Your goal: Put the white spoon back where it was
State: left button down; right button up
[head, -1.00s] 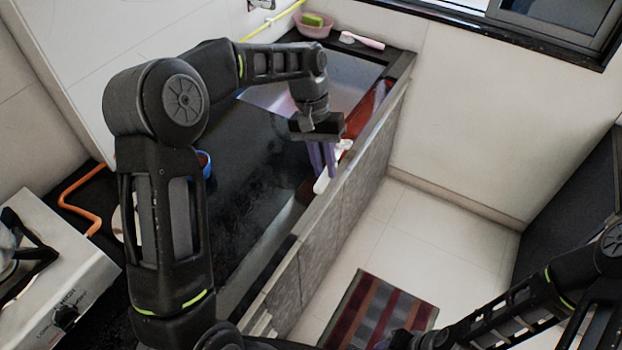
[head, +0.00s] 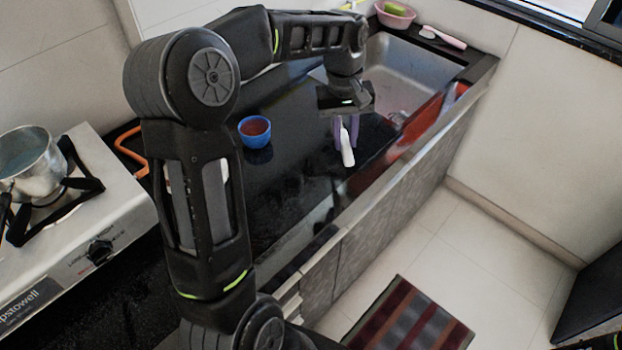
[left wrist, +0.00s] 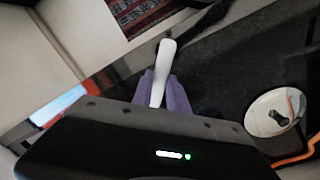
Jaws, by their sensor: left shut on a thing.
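The white spoon (head: 347,148) is held in my left gripper (head: 346,130), over the black counter beside the sink. The gripper's purple fingers are shut on it, and its white end sticks out downward. In the left wrist view the spoon (left wrist: 163,65) stands out from between the purple fingers (left wrist: 160,95). The rest of the spoon is hidden by the gripper. I cannot tell whether the spoon touches the counter. My right gripper is not in view.
A blue bowl (head: 255,131) stands on the black counter (head: 290,190) left of the spoon. The steel sink (head: 415,68) lies behind, with a pink basin (head: 395,14) and a brush (head: 443,37) at its far edge. A stove (head: 75,215) with a pot (head: 32,165) is at left.

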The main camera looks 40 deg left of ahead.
pick_arm(q)
jog(key=s+a+f+n+y+b, duration=0.1)
jog(key=s+a+f+n, duration=0.1)
jog(key=a+f+n, duration=0.2)
jog(key=shift+s+a+f, duration=0.25)
jog(key=shift+a+f, duration=0.15)
jog(key=shift+f, duration=0.4)
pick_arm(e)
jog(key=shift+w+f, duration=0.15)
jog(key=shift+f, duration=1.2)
pick_arm(q)
jog(key=shift+f, duration=0.1)
notch_tip(320, 180, down, 5)
jog(key=shift+r, duration=0.1)
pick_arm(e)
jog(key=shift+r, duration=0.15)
pick_arm(q)
jog(key=shift+f+b, duration=0.4)
jog(key=shift+f, duration=0.05)
jog(key=c, duration=1.3)
grip_release()
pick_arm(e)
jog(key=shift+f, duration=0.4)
